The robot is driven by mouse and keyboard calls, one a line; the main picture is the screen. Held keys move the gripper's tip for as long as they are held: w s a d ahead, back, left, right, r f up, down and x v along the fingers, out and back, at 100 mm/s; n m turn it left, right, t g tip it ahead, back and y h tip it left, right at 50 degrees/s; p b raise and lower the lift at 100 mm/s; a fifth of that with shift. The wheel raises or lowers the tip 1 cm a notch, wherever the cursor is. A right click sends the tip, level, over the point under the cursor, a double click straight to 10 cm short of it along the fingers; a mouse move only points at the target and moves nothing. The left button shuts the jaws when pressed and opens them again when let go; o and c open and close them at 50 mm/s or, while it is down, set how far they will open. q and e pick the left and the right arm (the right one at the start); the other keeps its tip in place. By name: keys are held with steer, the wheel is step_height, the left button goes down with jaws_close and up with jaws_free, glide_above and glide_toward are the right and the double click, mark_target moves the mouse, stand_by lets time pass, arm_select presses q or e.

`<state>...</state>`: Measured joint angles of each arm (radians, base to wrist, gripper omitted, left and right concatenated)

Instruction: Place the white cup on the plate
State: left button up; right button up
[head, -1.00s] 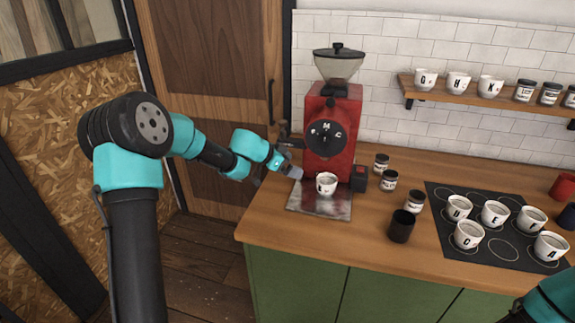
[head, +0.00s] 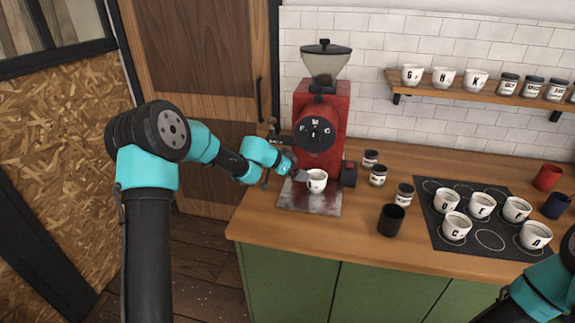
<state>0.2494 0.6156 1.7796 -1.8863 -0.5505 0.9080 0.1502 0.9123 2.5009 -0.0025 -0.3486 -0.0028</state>
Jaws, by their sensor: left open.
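A white cup (head: 316,183) with a dark letter stands upright on the shiny metal plate (head: 308,205) at the foot of the red grinder. My left gripper (head: 302,177) is open beside the cup's left side, very close to it. I cannot tell whether it touches the cup. Several other white lettered cups, such as cup C (head: 456,228) and cup A (head: 535,237), stand on a black mat (head: 487,266) with ringed spots at the right. My right arm enters at the lower right; its gripper is out of the picture.
The red grinder (head: 322,120) stands behind the plate. A black cup (head: 391,220) and small labelled jars (head: 378,175) are between plate and mat. A red cup (head: 547,177) and a dark blue cup (head: 557,206) stand far right. A wall shelf (head: 440,88) holds cups and jars.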

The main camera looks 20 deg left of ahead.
mark_target(312, 176)
arm_select(q)
steer(key=x, duration=1)
steer(key=shift+d, duration=0.1)
steer(key=shift+c, duration=0.2)
steer(key=c, duration=0.8)
steer(key=shift+s+a, duration=0.4)
steer(key=shift+a, duration=0.3)
steer(key=o, duration=0.8)
steer(key=shift+o, duration=0.2)
